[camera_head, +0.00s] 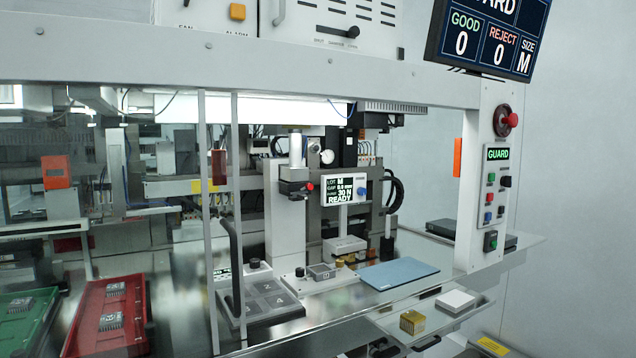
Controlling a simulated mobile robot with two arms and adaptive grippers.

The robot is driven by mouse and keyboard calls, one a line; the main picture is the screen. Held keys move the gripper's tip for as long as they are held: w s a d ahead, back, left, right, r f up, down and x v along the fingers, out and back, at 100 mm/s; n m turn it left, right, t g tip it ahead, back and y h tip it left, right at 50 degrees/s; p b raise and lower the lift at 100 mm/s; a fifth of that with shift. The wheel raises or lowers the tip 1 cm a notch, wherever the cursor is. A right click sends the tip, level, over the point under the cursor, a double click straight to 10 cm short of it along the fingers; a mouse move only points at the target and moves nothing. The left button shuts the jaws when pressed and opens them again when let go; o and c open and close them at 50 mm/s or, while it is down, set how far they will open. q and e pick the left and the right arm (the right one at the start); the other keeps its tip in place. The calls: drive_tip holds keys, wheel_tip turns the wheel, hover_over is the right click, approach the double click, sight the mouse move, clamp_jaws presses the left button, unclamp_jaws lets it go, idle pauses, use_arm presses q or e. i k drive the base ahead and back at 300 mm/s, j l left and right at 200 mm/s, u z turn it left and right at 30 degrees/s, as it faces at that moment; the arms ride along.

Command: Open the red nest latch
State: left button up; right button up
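No latch can be made out for certain. A small grey square nest (321,272) sits on a light plate at the middle of the bench, with a small dark knob at its left. Above it, a dark block on the white column carries a small red knob (310,186); I cannot tell whether this is the latch. A small display (343,190) to its right reads "READY". Neither of my grippers is in view.
A clear guard panel with a dark handle (234,265) stands at the left of the nest. A blue mat (398,273) lies to the right. Red (88,318) and green (12,330) trays lie at far left. A button panel (494,185) and a gold block (412,322) are at right.

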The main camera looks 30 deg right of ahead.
sight(309, 186)
drive_tip(key=i+l, duration=0.15)
drive_tip(key=l, duration=0.35)
drive_tip(key=i+l, duration=0.1)
drive_tip(key=l, duration=0.35)
drive_tip(key=i+l+u, duration=0.1)
drive_tip(key=l, duration=0.4)
drive_tip(key=i+l, duration=0.15)
drive_tip(key=l, duration=0.35)
drive_tip(key=i+l, duration=0.1)
drive_tip(key=l, duration=0.35)
drive_tip(key=i+l+u, duration=0.1)
drive_tip(key=l, duration=0.4)
